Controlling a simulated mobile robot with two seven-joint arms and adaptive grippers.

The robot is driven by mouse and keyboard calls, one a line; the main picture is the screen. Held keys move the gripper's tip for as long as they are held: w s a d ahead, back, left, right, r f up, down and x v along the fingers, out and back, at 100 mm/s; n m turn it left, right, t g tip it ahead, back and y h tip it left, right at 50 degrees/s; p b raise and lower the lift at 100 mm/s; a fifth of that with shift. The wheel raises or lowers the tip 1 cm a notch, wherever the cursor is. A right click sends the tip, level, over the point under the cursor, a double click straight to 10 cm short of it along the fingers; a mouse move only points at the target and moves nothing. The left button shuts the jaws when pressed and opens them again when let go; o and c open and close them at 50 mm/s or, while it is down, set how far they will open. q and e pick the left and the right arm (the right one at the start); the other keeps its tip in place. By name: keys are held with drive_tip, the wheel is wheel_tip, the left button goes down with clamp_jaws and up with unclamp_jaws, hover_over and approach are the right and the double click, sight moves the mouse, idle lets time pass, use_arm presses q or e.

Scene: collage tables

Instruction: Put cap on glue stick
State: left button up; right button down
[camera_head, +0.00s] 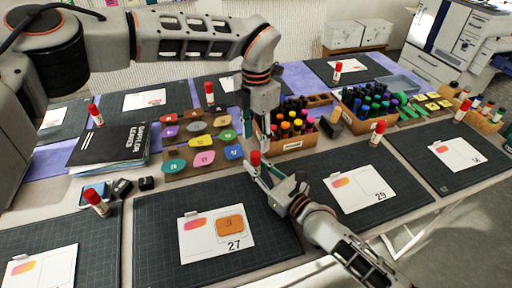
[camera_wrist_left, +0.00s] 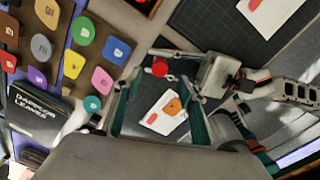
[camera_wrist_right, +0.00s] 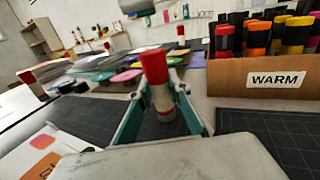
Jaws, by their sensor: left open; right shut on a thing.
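My right gripper (camera_head: 262,172) is shut on a glue stick, a white tube with a red band low down, held upright in the right wrist view (camera_wrist_right: 162,98). A red cap (camera_wrist_right: 154,66) sits on top of the tube; whether it is fully pressed down I cannot tell. The cap also shows in the head view (camera_head: 255,157) and from above in the left wrist view (camera_wrist_left: 160,67). My left gripper (camera_wrist_left: 162,80) is open, pointing down above the stick, with its fingers spread on either side of the cap and apart from it.
Below lies a dark cutting mat (camera_head: 150,235) with card 27 (camera_head: 205,250). A box labelled WARM (camera_wrist_right: 265,77) holding markers stands close behind. Other red-capped glue sticks (camera_head: 96,202) stand around the tables. A tray of coloured pieces (camera_head: 195,168) lies to the left.

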use_arm(q)
wheel_tip(320, 180, up, 6)
idle(0.4)
use_arm(e)
drive_tip(key=c, duration=1.8)
unclamp_jaws()
drive_tip(key=v, duration=1.2)
